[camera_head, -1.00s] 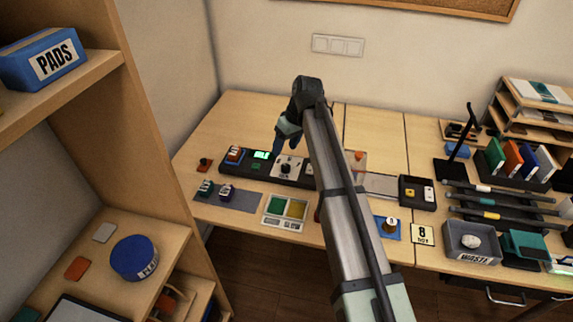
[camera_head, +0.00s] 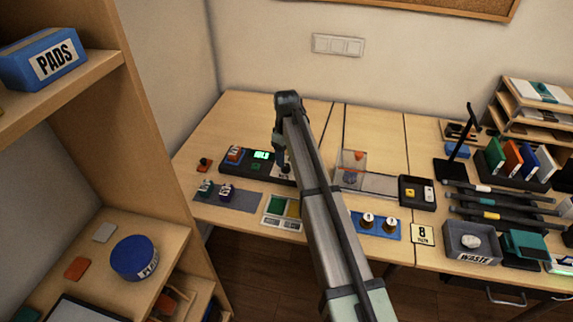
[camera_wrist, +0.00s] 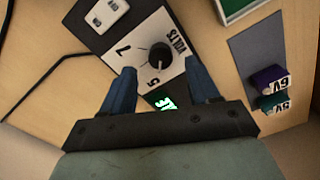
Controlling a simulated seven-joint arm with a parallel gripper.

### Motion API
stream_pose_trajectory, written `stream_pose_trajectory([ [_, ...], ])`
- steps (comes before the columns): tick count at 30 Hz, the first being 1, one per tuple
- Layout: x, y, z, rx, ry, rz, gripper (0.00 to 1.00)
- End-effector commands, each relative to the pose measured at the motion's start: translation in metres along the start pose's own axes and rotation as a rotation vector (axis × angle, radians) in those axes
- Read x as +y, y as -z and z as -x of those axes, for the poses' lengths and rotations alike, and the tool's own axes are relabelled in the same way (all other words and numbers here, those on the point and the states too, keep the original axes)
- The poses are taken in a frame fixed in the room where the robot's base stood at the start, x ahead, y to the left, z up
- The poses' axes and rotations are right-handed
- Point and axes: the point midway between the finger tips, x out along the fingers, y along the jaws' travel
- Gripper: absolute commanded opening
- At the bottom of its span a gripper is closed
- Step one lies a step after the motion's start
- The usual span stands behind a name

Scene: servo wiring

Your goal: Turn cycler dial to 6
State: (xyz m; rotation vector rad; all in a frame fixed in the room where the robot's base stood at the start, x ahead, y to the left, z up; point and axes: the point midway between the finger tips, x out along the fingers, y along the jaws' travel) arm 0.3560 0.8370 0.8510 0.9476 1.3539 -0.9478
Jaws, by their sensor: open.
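The cycler is a dark board (camera_head: 230,168) on the desk with a lit green display (camera_head: 261,155). Its dial shows in the wrist view as a round black knob (camera_wrist: 160,56) on a white plate (camera_wrist: 140,70) marked VOLTS, with 7 and 5 readable. A pale line on the knob points down the picture, toward the display side. The plate's other marks are hidden or unclear. My gripper (camera_wrist: 160,68) is open, its two blue fingers on either side of the knob, with gaps visible. In the head view my arm mostly hides the dial.
Purple and teal cells (camera_wrist: 271,84) stand on a grey mat (camera_wrist: 262,45) beside the cycler. A white block (camera_wrist: 106,14) sits at the board's other end. A tray with green and yellow fields (camera_head: 278,207) and a blue pad (camera_head: 378,235) lie nearer the front edge.

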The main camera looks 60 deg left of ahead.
Motion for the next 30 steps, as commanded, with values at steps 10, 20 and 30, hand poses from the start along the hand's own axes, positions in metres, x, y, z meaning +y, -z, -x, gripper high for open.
stream_pose_trajectory([
  [10,0.000,0.000,-0.041,0.000,0.001,0.000,0.60],
  [20,0.000,0.000,-0.046,0.001,0.000,-0.001,0.60],
  [30,0.000,0.000,-0.046,0.001,0.000,-0.001,0.36],
])
